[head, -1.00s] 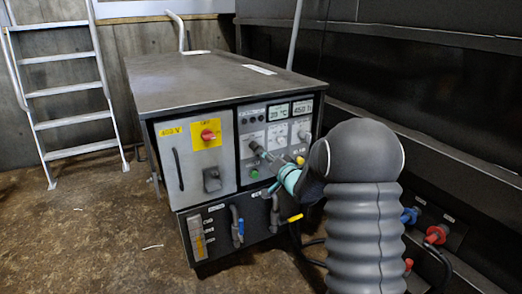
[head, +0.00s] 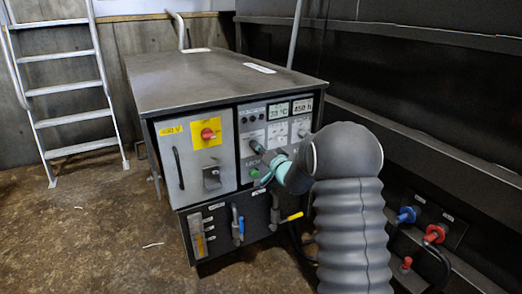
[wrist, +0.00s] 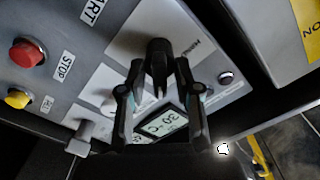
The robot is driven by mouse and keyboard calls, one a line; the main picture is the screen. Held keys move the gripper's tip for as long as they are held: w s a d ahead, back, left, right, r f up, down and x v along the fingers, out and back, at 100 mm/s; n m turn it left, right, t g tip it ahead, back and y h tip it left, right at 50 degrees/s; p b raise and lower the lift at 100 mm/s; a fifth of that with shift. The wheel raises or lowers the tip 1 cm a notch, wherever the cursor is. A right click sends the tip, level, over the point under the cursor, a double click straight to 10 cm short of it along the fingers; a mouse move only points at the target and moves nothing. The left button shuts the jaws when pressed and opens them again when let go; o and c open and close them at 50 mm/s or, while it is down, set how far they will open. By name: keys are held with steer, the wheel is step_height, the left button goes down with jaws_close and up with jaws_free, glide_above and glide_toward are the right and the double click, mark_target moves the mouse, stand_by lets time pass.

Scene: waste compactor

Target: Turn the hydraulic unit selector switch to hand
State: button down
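In the wrist view a black selector knob (wrist: 158,58) stands on a white plate with a partly readable label. My gripper (wrist: 159,66) is open, with one finger on each side of this knob. I cannot tell whether either finger touches it. In the head view my gripper (head: 259,149) is at the panel's upper left and hides the knob there. The knob's pointer setting is not readable.
A red STOP button (wrist: 26,53) and a yellow button (wrist: 17,98) lie left in the wrist view. A lit display (wrist: 162,122) is close to the fingers. A red switch on yellow (head: 207,134) is on the left door. Open floor lies left.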

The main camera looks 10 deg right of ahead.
steer(key=shift+f+n+b, duration=0.15)
steer(key=shift+n+b, duration=0.15)
steer(key=shift+b, duration=0.25)
steer(key=n+b, duration=0.3)
steer(key=b, duration=0.1)
steer(key=shift+f+n, duration=0.1)
steer(key=shift+n, duration=0.2)
steer(key=n+b, duration=0.3)
steer(key=b, duration=0.1)
steer(key=shift+a+n, duration=0.15)
steer(key=shift+n, duration=0.25)
steer(key=n+b, duration=0.3)
steer(key=shift+s+a+n, duration=0.1)
steer(key=shift+n, duration=0.2)
steer(key=n+b, duration=0.1)
steer(key=n, duration=0.2)
steer(key=shift+r+b, duration=0.2)
steer(key=shift+b, duration=0.2)
steer(key=shift+a+n, duration=0.1)
steer(key=shift+n, duration=1.5)
